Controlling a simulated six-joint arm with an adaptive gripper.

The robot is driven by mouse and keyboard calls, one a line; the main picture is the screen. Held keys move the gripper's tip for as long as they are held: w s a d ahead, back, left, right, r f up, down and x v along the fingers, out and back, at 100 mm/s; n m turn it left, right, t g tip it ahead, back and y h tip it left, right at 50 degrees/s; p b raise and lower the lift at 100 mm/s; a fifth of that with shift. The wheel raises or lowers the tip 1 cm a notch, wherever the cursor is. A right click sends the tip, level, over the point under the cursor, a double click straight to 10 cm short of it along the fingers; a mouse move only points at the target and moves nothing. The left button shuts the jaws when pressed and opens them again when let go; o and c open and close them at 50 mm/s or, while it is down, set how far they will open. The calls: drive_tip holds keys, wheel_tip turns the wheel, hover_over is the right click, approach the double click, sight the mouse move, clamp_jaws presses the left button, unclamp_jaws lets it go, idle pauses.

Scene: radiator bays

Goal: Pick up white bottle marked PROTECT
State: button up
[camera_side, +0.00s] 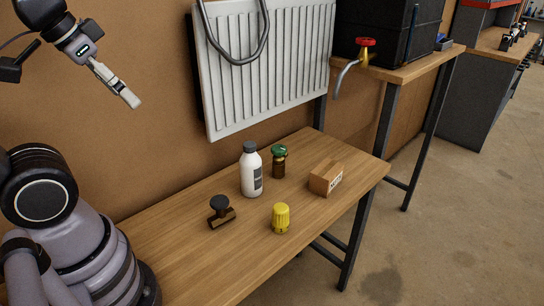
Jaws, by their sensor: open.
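A white bottle (251,173) with a dark grey cap and a dark label stands upright on the wooden bench, left of the small brown jar. The lettering on its label is too small to read. My gripper (131,99) hangs in the air at the upper left, well above the bench and left of the bottle. It is open, with nothing seen between its fingers, and apart from every object.
On the bench (165,245) stand a green-topped brown jar (279,163), a cardboard box (326,177), a yellow capped item (281,218) and a dark-handled stamp-like tool (221,212). A white radiator (265,70) hangs behind, with a red-handled valve (365,45) at right.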

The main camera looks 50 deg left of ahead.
drive_tip(key=w+d+f+n+g+h, duration=0.65)
drive_tip(key=w+d+n+h, duration=0.2)
drive_tip(key=w+h, duration=0.2)
drive_tip(key=n+t+h, duration=0.4)
drive_tip(key=n+t, duration=0.8)
drive_tip(key=n, duration=0.3)
hover_over(250, 144)
drive_tip(key=s+d, duration=0.6)
wheel_tip(250, 144, down, 11)
drive_tip(key=w+a+f+n+t+y, duration=0.2)
drive_tip(key=a+f+n+t+y, duration=0.4)
drive_tip(key=a+f+n+y, duration=0.3)
drive_tip(key=shift+m+g+h, duration=0.25)
drive_tip(key=shift+m+h, duration=0.3)
drive_tip(key=shift+h, duration=0.2)
drive_tip(key=shift+w+d+f, duration=0.25)
drive_tip(key=shift+w+d, duration=0.5)
drive_tip(key=shift+w, duration=0.3)
drive_tip(key=shift+w+d+f, duration=0.2)
drive_tip(key=shift+w+d, duration=0.5)
drive_tip(key=shift+w, duration=0.3)
clamp_jaws()
